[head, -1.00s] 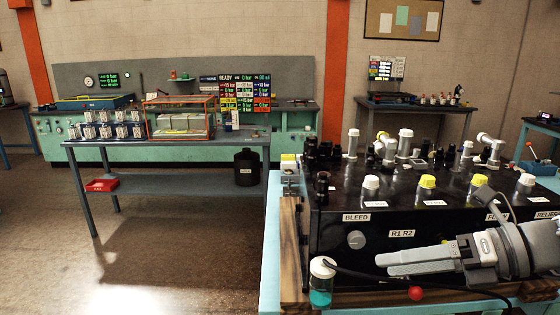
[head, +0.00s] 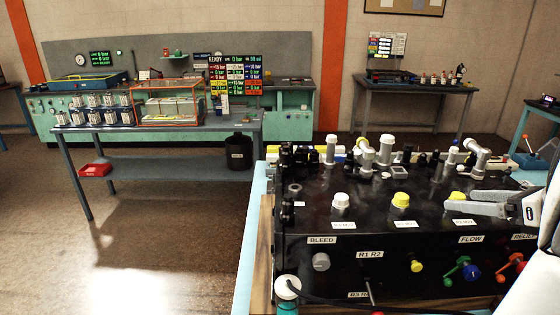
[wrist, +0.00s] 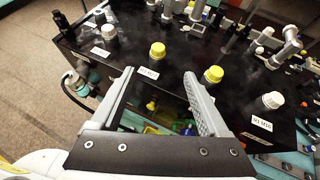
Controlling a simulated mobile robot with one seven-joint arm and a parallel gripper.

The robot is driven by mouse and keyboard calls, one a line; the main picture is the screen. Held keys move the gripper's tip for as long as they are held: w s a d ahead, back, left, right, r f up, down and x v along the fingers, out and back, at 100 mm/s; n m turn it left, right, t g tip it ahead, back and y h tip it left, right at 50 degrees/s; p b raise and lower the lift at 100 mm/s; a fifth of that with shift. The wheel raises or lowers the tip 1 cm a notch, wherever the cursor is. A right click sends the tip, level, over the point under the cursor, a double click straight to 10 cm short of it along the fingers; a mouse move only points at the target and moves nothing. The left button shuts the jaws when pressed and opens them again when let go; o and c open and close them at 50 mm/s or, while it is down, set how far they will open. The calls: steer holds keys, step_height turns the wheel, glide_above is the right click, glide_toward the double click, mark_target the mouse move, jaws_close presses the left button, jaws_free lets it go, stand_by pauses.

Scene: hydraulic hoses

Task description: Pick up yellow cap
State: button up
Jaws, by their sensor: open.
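Two yellow caps stand upright on top of the black block. One yellow cap (head: 401,200) is in the clear in the head view and shows in the wrist view (wrist: 158,49), just beyond the gap between my fingers. The other yellow cap (head: 457,196) is partly hidden by my gripper in the head view; it also shows in the wrist view (wrist: 213,74), beyond the right finger. My gripper (wrist: 158,76) is open and empty, near the block's front edge. In the head view my gripper (head: 459,202) reaches in from the right.
The black block (head: 330,285) has knobs and levers on its front. White caps (head: 341,200) and several upright fittings (head: 385,150) stand on top. A jar (head: 287,289) with a dark hose is at the front left. A bench (head: 160,130) stands behind at left.

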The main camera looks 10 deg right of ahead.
mark_target(403, 196)
steer(key=p+x, duration=0.1)
steer(key=x, duration=1.4)
steer(key=shift+w+a+f, duration=0.1)
steer(key=shift+w+f, duration=0.1)
steer(key=shift+w, duration=0.1)
jaws_close()
